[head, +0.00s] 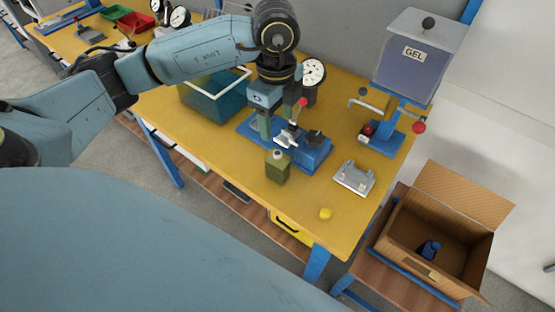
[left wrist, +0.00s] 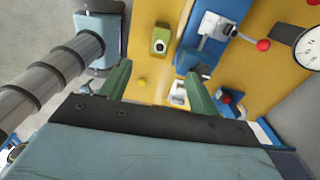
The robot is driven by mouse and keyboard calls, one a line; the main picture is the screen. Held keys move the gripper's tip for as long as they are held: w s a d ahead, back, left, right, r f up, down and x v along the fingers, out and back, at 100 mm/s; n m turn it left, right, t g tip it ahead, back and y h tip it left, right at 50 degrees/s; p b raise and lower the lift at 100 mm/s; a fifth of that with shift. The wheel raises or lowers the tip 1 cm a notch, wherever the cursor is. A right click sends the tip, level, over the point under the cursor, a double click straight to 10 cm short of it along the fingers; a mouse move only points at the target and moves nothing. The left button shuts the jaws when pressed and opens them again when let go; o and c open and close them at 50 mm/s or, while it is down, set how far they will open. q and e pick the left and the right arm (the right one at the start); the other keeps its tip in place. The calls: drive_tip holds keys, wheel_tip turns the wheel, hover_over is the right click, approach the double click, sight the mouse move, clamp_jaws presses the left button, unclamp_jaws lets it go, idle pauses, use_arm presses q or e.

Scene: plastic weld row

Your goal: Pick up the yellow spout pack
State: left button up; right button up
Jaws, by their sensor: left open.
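An olive-green pack (head: 278,167) with a spout cap on top stands upright on the yellow table, in front of a blue clamp fixture (head: 316,152). In the left wrist view the pack (left wrist: 160,40) lies beyond the fingertips, with its pale round cap facing the camera. A small bright-yellow piece (head: 325,213) lies near the table's front corner; it also shows in the left wrist view (left wrist: 141,82). I cannot tell whether that piece is a spout pack. My left gripper (head: 270,124) is open and empty above the table, behind the pack and apart from it.
A teal bin (head: 213,104) stands left of my gripper. A GEL dispenser (head: 415,58) with a red-knobbed lever stands at the right. A metal plate (head: 354,178) lies right of the pack. An open cardboard box (head: 440,235) is beyond the table. The front corner is mostly clear.

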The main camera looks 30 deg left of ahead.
sight(278, 153)
use_arm(q)
wheel_tip(278, 153, down, 7)
drive_tip(key=shift+a+f, duration=0.1)
drive_tip(key=shift+a, duration=0.05)
drive_tip(key=shift+d+f, duration=0.2)
drive_tip(key=shift+f, duration=2.75)
clamp_jaws()
wheel_tip(278, 153, up, 10)
drive_tip(key=shift+r, duration=0.1)
